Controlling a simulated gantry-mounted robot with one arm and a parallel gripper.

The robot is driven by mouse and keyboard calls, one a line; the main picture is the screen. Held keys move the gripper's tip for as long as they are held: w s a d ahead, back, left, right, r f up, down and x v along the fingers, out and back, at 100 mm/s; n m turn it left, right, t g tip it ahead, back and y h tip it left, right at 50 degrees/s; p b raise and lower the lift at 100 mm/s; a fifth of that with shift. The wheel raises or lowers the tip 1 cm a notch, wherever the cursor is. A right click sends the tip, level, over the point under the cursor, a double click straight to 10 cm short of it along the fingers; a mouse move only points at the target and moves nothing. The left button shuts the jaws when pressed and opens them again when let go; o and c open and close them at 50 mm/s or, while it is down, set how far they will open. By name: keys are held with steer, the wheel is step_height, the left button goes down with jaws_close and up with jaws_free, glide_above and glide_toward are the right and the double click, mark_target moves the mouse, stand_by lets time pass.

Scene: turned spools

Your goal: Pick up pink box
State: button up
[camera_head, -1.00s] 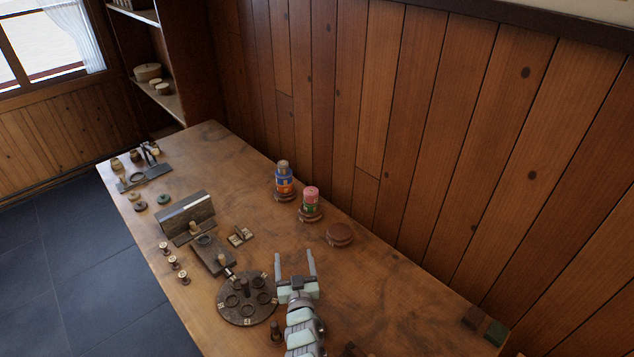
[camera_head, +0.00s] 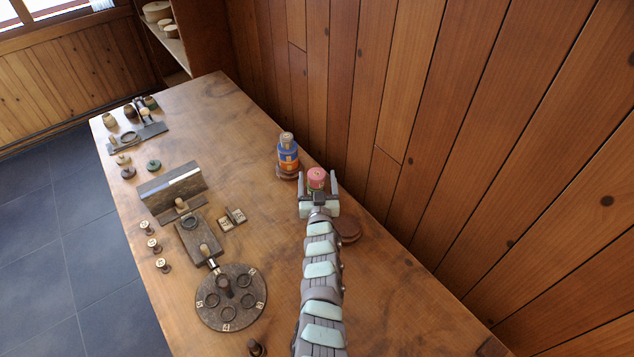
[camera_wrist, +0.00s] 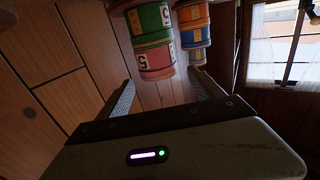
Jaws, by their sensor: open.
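The pink box appears as a round canister with a pink top (camera_head: 316,177) and a green band below it, near the wall. In the wrist view the canister (camera_wrist: 153,57) hangs upside down in the picture, pink end lowest, with a number on its label. My gripper (camera_head: 317,187) is open at the canister, with one finger on each side of it in the head view. In the wrist view the canister lies just beyond the fingertips (camera_wrist: 160,88), and contact cannot be made out. My gripper hides the canister's lower part in the head view.
A blue and orange canister (camera_head: 287,155) stands on a round brown base close by on the left. An empty brown disc (camera_head: 347,230) lies right of my arm. The plank wall (camera_head: 400,90) is close behind. A round dark tray (camera_head: 208,313) and wooden blocks lie left.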

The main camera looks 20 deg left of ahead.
mark_target(316, 172)
steer(key=shift+w+a, duration=0.15)
steer(key=shift+w, duration=0.25)
steer(key=shift+w+a+f+b, duration=0.3)
steer(key=shift+w+b, duration=0.1)
steer(key=shift+b, duration=0.35)
steer(key=shift+b+x, duration=0.85)
steer(key=shift+b, duration=0.05)
steer(key=shift+b+x, duration=1.1)
steer(key=shift+x, duration=0.15)
steer(key=shift+d, duration=0.1)
steer(key=c, duration=1.4)
steer(key=shift+c, duration=0.2)
steer(key=shift+r, duration=0.1)
